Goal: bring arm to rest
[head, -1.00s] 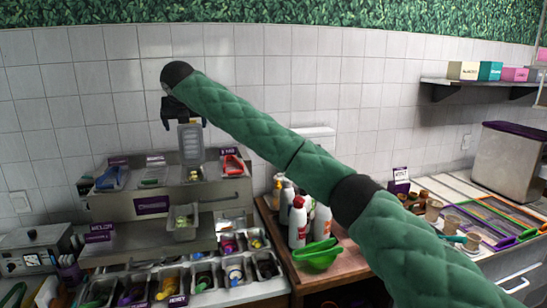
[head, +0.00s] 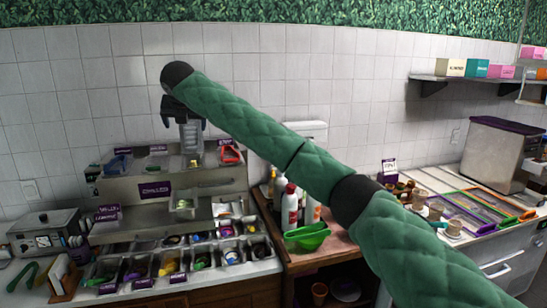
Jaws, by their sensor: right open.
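My right arm reaches from the lower right to the upper left in its green quilted sleeve. Its black right gripper (head: 183,112) points down and is open, in front of the tiled wall and above the stepped topping station (head: 150,190). A pale grey, upright container-like piece (head: 192,137) shows just below the jaws. I cannot tell whether it touches them. A small clear container (head: 184,205) sits lower on the station. My left gripper is not in view.
Several topping bins (head: 170,262) line the station's front. Bottles (head: 290,205) and a green bowl (head: 307,236) stand on a wooden cart, partly behind my arm. A counter with coloured trays (head: 470,210) and a steel bin (head: 500,152) is at right. A wall shelf (head: 465,80) holds small boxes.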

